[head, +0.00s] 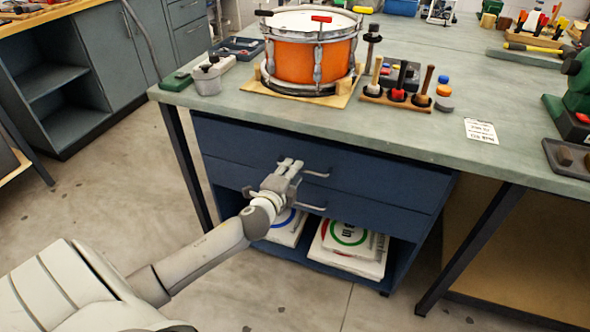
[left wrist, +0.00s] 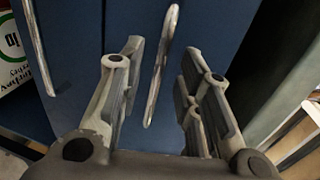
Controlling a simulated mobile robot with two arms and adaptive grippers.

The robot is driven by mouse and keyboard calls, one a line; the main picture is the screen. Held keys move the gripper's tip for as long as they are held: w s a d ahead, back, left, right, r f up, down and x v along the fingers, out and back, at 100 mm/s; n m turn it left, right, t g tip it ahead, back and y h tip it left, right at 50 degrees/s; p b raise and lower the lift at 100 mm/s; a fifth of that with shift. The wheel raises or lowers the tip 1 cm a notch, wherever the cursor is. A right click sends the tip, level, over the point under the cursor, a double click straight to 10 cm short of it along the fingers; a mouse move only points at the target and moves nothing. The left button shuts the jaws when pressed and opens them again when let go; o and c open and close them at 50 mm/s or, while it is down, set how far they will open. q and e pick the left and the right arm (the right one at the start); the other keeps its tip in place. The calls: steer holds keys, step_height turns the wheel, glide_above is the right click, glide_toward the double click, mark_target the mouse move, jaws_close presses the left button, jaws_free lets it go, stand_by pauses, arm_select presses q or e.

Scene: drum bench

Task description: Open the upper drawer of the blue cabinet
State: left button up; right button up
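The blue cabinet (head: 395,187) stands under the bench, with two drawers above an open shelf. Both drawers look closed. The upper drawer's handle (head: 317,174) is a pale metal bar, partly hidden by my left gripper (head: 290,163). The lower drawer's handle (head: 312,207) is below it. In the left wrist view the two fingers of my left gripper (left wrist: 157,75) are apart, with the upper handle (left wrist: 160,70) showing between them. No contact with the handle shows. The lower handle (left wrist: 38,45) is at the left of that view. My right gripper is not in view.
The bench top (head: 400,125) overhangs the cabinet and carries an orange drum (head: 310,60) and a tool rack (head: 398,98). Flat boxes (head: 350,245) lie on the cabinet's open shelf. A dark bench leg (head: 185,165) stands left of the cabinet. The floor in front is clear.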

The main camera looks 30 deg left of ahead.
arm_select(q)
steer(key=shift+x, duration=1.5)
jaws_close()
